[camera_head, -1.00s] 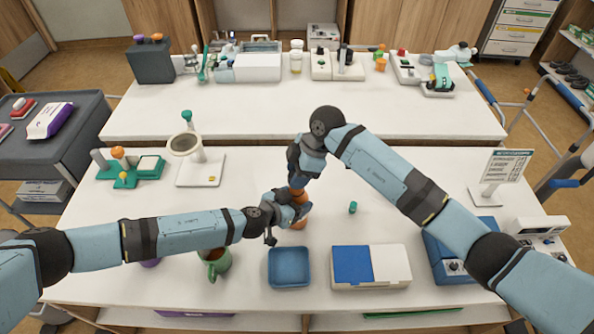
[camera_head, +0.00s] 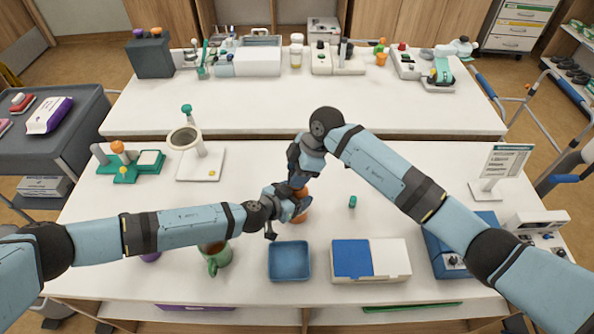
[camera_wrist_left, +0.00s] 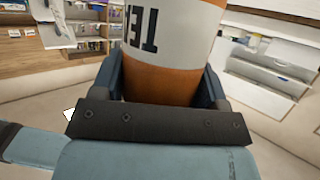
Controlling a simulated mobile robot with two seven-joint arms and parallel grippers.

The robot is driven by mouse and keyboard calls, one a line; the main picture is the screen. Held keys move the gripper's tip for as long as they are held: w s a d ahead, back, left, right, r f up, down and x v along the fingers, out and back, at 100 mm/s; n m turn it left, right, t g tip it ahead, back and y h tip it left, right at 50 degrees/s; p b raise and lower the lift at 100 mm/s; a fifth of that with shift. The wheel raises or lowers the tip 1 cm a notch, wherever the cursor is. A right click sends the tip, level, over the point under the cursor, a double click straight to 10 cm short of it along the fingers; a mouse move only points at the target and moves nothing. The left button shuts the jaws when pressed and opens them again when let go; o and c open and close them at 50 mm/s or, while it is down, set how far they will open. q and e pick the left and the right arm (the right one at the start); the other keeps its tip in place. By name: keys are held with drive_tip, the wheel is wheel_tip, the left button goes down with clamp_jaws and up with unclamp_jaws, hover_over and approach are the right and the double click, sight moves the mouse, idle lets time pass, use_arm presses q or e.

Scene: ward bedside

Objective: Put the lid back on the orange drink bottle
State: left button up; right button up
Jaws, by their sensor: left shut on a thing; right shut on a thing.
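The orange drink bottle (camera_head: 303,214) stands near the middle of the near table, mostly hidden by both grippers in the head view. In the left wrist view the bottle (camera_wrist_left: 165,78) is orange with a white label and dark letters. My left gripper (camera_head: 293,208) is shut around its body, one finger on each side. My right gripper (camera_head: 298,178) is shut just above the bottle's top. The lid is hidden in the head view, so I cannot tell whether it touches the bottle.
A blue tray (camera_head: 289,279) and a blue-and-white box (camera_head: 371,277) sit at the front. A green mug (camera_head: 217,262) stands left of the tray. A small green piece (camera_head: 352,201) lies right of the bottle. A sign (camera_head: 500,163) stands at the right.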

drive_tip(key=shift+f, duration=0.55)
use_arm(q)
drive_tip(key=c, duration=0.5)
use_arm(e)
drive_tip(key=o, duration=0.6)
use_arm(q)
drive_tip(key=shift+o, duration=0.2)
use_arm(e)
drive_tip(key=shift+o, duration=1.4)
drive_tip(key=shift+r, duration=2.25)
drive_tip(key=shift+c, duration=0.4)
